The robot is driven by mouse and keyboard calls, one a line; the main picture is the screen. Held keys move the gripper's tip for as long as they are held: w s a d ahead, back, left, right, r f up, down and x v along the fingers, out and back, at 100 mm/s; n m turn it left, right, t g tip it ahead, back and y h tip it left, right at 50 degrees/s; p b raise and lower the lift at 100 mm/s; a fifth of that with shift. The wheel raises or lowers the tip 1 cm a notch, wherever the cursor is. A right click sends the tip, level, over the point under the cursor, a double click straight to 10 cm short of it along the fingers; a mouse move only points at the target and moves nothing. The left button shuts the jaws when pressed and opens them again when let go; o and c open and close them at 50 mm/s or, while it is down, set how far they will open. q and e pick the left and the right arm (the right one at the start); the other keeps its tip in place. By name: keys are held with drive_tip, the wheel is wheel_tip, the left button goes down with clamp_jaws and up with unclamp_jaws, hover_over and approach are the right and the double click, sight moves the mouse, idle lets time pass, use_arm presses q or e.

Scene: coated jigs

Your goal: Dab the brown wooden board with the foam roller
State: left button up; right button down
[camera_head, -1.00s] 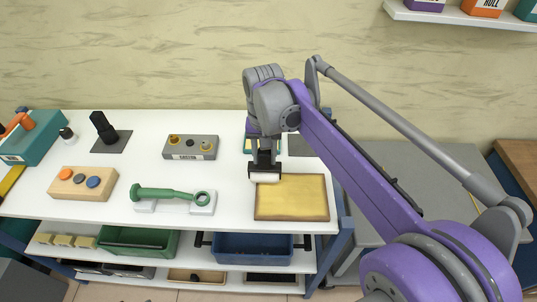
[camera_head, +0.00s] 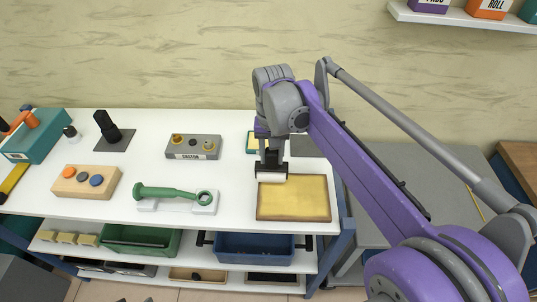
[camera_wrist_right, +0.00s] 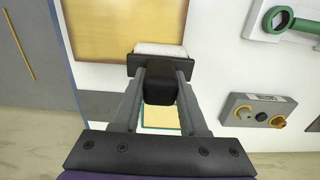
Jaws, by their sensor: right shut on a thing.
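The brown wooden board (camera_head: 293,199) lies flat on the white table at its right front, with a yellowish face and darker brown edges. It also shows at the top of the right wrist view (camera_wrist_right: 110,28). My right gripper (camera_head: 271,160) is shut on the black handle of the foam roller (camera_head: 272,177). The white foam sits at the board's far left edge in the head view, and in the wrist view (camera_wrist_right: 160,49) it overlaps the board's corner. I cannot tell whether the foam touches the board. My left gripper is not in view.
A green wrench-like tool on a white base (camera_head: 177,197), a grey block marked CASTOR (camera_head: 193,147) and a wooden block with coloured knobs (camera_head: 86,183) stand to the left. A teal-edged yellow pad (camera_head: 252,143) lies behind the roller. Green and blue bins sit on the shelf below.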

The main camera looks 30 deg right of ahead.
drive_tip(key=shift+w+a, duration=0.1)
drive_tip(key=shift+a, duration=0.1)
drive_tip(key=shift+w+a+f, duration=0.1)
drive_tip(key=shift+w+a, duration=0.25)
drive_tip(key=shift+a, duration=0.3)
drive_tip(key=shift+d, duration=0.15)
drive_tip(key=shift+s+d, duration=0.45)
drive_tip(key=shift+d, duration=0.25)
drive_tip(key=shift+a, duration=0.1)
drive_tip(key=shift+w+a, duration=0.45)
drive_tip(key=shift+a, duration=0.3)
drive_tip(key=shift+s+d, duration=0.1)
drive_tip(key=shift+d, duration=0.05)
